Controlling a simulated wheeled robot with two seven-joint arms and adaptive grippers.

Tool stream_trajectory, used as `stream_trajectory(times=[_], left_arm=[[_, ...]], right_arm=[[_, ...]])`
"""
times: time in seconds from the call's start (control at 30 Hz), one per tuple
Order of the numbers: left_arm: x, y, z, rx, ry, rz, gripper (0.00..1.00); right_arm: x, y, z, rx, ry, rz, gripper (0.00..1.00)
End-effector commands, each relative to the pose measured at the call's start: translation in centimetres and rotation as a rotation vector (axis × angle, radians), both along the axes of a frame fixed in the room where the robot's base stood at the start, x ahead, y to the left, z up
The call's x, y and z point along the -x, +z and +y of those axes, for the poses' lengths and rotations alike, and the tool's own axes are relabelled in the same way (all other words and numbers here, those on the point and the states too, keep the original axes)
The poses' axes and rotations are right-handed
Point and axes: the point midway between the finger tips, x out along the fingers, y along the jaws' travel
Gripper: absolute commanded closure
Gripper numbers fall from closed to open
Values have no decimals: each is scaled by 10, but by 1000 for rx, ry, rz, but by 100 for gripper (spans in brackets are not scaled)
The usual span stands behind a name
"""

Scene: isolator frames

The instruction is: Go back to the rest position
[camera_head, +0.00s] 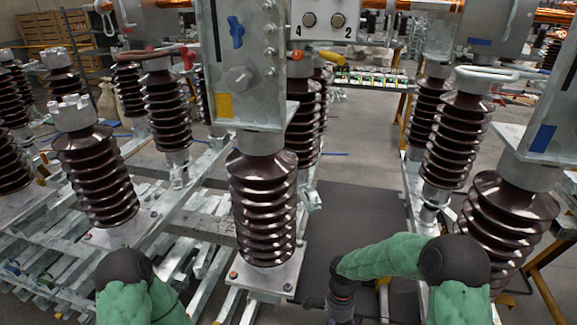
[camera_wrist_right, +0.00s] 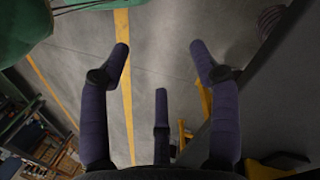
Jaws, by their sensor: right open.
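In the head view my right arm (camera_head: 385,258) is bent, in a green sleeve with black joints, and its wrist end points down near the bottom edge. My right gripper (camera_wrist_right: 158,46) shows in the right wrist view with its dark purple fingers spread apart. Nothing is between the fingers; grey floor with a yellow line lies behind them. My left arm (camera_head: 125,285) shows only as a green sleeve and black joint at the bottom left. My left gripper is outside both views.
A brown ribbed insulator (camera_head: 262,205) stands on the metal frame directly ahead, under a grey panel (camera_head: 240,80). Another insulator (camera_head: 500,228) stands close to my right arm. A yellow support (camera_head: 548,295) is at the lower right. Dark floor (camera_head: 350,215) lies open between the frames.

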Motion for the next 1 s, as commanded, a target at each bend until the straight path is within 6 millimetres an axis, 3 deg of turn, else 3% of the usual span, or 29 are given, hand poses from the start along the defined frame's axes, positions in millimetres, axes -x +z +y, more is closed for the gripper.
stream_trajectory(times=[0.03, 0.2, 0.43, 0.7, 1.0], left_arm=[[0, 0, 0, 0, 0, 0, 60], [0, 0, 0, 0, 0, 0, 60], [0, 0, 0, 0, 0, 0, 60], [0, 0, 0, 0, 0, 0, 60], [0, 0, 0, 0, 0, 0, 60]], right_arm=[[14, -18, 7, -60, 59, 2, 38], [53, -65, 31, -262, 273, -73, 38], [105, -107, 49, -414, 527, -240, 38], [151, -127, 46, -413, 773, -396, 38], [162, -130, 42, -388, 853, -434, 38]])
